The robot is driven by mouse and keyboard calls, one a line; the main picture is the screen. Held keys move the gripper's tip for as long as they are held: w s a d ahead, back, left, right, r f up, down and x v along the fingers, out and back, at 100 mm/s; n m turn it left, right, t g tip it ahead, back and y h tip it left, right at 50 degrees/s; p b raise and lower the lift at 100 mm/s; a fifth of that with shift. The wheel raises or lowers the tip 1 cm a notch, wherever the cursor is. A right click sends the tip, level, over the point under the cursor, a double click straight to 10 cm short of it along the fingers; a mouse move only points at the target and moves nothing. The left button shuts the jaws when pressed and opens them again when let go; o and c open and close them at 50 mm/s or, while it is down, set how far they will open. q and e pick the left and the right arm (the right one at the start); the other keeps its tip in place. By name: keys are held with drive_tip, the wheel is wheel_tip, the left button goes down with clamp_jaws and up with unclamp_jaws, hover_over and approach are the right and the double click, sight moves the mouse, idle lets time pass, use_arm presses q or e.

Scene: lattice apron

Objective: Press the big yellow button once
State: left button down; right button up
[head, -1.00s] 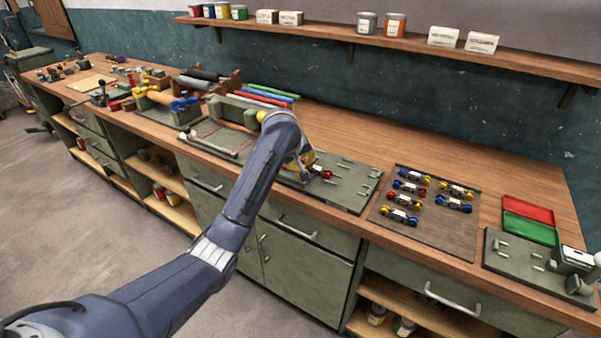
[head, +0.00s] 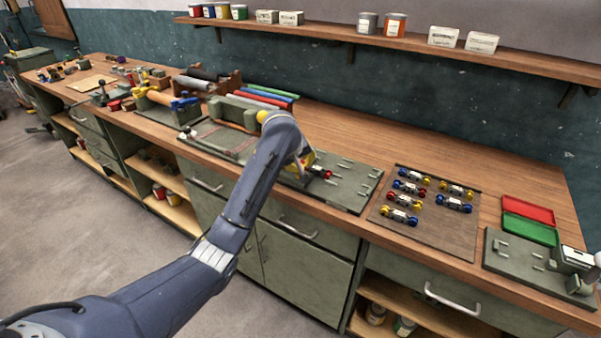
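My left arm reaches in from the lower left, and its wrist is over the green fixture plate (head: 345,188) on the bench. My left gripper (head: 303,174) is low over the plate's left part, mostly hidden behind the wrist; its fingers are too small to read. A yellow part (head: 308,158) shows right beside the gripper; I cannot tell whether this is the big yellow button or whether they touch. A rounded yellow knob (head: 262,116) shows behind the wrist, by a green block. My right gripper is not in view.
A small part with red ends (head: 322,173) lies on the plate close to the gripper. To the right are a brown mat (head: 440,228) with several small wheeled pieces, a red tray (head: 528,209) and a green tray (head: 530,229). Bare bench lies behind the plate.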

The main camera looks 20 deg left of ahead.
use_arm(q)
drive_tip(key=shift+f, duration=0.85)
idle(0.9)
drive_tip(key=shift+r, duration=1.45)
drive_tip(key=shift+r, duration=2.5)
